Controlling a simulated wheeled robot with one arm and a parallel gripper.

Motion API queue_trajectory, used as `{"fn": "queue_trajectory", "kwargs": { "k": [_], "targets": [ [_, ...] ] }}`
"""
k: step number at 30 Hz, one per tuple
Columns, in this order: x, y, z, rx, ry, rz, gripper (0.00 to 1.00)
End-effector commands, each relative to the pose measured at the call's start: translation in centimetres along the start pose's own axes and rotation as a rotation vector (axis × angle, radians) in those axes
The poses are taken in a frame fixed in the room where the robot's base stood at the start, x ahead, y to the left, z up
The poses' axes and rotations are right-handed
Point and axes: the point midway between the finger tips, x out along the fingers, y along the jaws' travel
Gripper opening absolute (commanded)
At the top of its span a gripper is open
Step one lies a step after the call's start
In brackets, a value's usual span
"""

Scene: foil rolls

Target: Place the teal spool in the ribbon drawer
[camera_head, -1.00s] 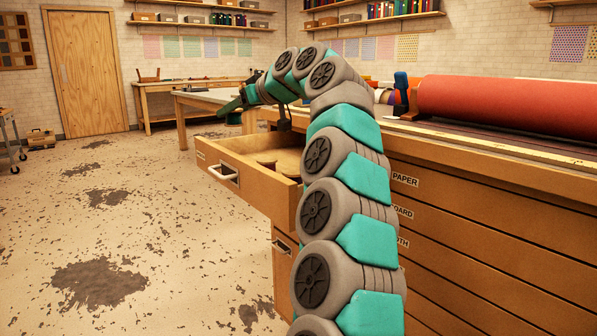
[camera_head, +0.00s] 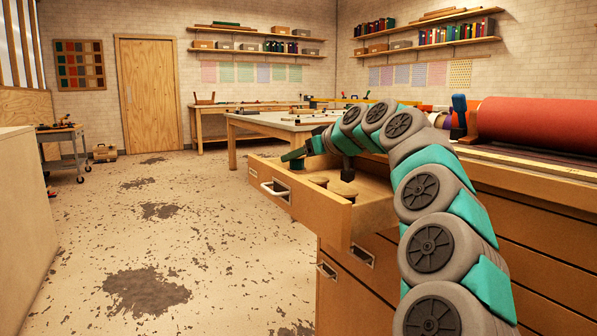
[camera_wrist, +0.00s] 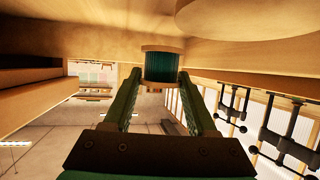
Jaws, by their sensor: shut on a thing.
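My gripper (camera_wrist: 160,85) is shut on the teal spool (camera_wrist: 161,66), which sits between the fingertips in the wrist view. The spool has a pale wooden end disc and dark teal winding. In the head view my gripper (camera_head: 294,156) is over the far left part of the open drawer (camera_head: 301,200), with the spool mostly hidden by the fingers. A large round wooden disc (camera_wrist: 245,14) fills the top right of the wrist view. I cannot tell the spool's exact height above the drawer floor.
The drawer juts left from the wooden cabinet (camera_head: 540,260), with a metal handle (camera_head: 274,189) on its front. A red roll (camera_head: 535,122) lies on the cabinet top. A pale cabinet (camera_head: 25,230) stands at the left. The floor between is clear.

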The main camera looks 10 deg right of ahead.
Motion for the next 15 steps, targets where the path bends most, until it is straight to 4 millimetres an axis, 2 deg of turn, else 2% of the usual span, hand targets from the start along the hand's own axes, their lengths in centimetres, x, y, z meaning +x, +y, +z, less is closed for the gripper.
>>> {"fn": "queue_trajectory", "kwargs": {
  "k": [9, 15],
  "targets": [
    [1.0, 0.0, 2.8, 0.001, 0.003, -0.001, 0.03],
    [1.3, 0.0, 3.2, -0.001, 0.002, 0.001, 0.03]
  ]
}}
